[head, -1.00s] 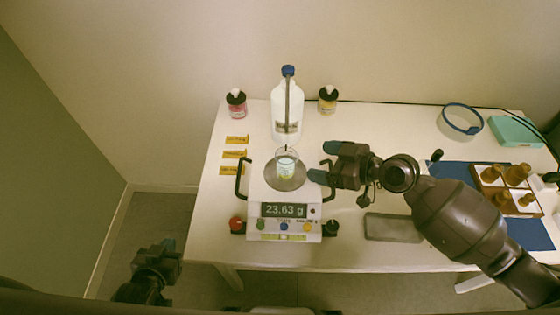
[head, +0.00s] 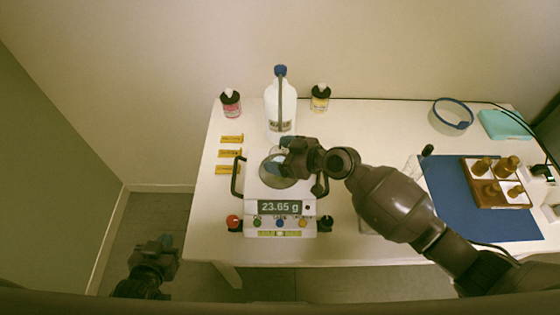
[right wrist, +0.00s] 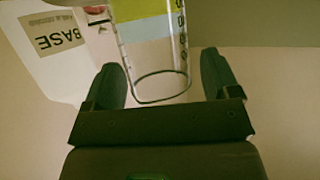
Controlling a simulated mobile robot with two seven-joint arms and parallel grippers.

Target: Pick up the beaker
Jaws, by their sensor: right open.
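The clear beaker (head: 276,154) stands on the round pan (head: 270,177) of the white scale (head: 262,193), partly hidden by my right gripper in the head view. My right gripper (head: 287,156) is at the beaker from the right. In the right wrist view, the glass beaker (right wrist: 150,50), with yellow-green and pale bands, shows between the two open fingers of my right gripper (right wrist: 160,75); the fingers look apart from the glass. The scale display (head: 280,207) reads 23.65 g. My left gripper (head: 157,250) hangs low at the left, off the table; its jaw state is unclear.
A white bottle (head: 279,105) with a blue cap stands behind the scale; its BASE label (right wrist: 61,34) shows in the wrist view. Small red (head: 231,104) and yellow (head: 320,98) bottles flank it. A blue mat (head: 450,205) and a rack of brown bottles (head: 470,190) are at right.

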